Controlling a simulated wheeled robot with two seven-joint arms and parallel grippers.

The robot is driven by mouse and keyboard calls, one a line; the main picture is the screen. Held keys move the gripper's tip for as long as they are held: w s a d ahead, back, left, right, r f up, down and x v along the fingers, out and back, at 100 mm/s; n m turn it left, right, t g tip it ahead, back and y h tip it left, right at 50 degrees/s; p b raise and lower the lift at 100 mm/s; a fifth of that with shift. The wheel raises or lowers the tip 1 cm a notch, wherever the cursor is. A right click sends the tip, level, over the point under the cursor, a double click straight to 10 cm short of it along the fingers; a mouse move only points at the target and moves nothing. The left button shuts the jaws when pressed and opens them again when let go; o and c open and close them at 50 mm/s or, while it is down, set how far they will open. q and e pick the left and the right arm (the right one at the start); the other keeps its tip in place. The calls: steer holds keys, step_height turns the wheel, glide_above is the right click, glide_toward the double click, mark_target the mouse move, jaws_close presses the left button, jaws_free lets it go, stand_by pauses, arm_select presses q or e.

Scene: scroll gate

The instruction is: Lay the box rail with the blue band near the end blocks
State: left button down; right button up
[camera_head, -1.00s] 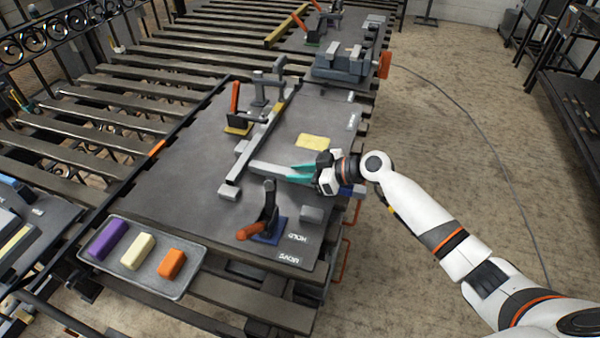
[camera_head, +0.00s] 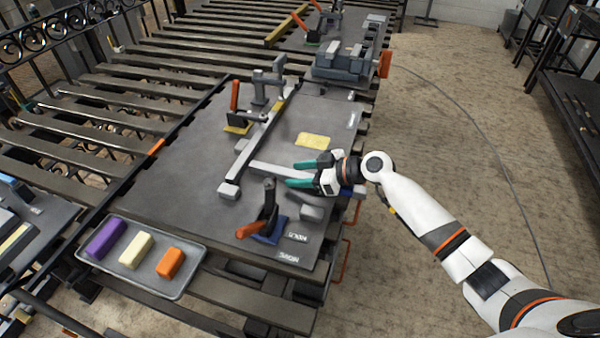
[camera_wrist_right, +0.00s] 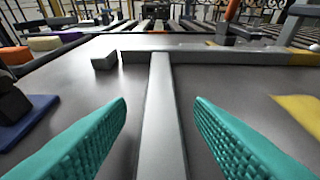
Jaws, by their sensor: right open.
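My right gripper (camera_head: 308,172) is open, its teal fingers spread on either side of a light grey box rail (camera_head: 275,171). In the right wrist view the box rail (camera_wrist_right: 161,115) lies on the dark plate between the fingers, with gaps on both sides. Its far end meets or nearly meets a longer crosswise rail (camera_head: 262,130). A blue patch (camera_head: 359,190) shows beside the gripper; I cannot tell if it is the rail's band. Small grey end blocks sit near the long rail's end (camera_head: 229,190) and right of the orange-handled clamp (camera_head: 312,213). My left gripper is out of view.
An orange-handled clamp on a blue base (camera_head: 265,225) stands in front of the rail, another on a yellow base (camera_head: 238,122) behind. A tray (camera_head: 192,284) holds purple, cream and orange blocks. A yellow pad (camera_head: 312,140) lies behind the gripper. The plate's left part is bare.

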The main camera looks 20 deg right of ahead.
steer(key=b+v, duration=0.2)
steer(key=v, duration=0.8)
steer(key=shift+s+d+b, duration=0.15)
steer(key=shift+d+b, duration=0.05)
steer(key=shift+b, duration=0.2)
steer(key=shift+s+d+r, duration=0.35)
steer(key=shift+d+r, duration=0.05)
steer(key=shift+d, duration=0.1)
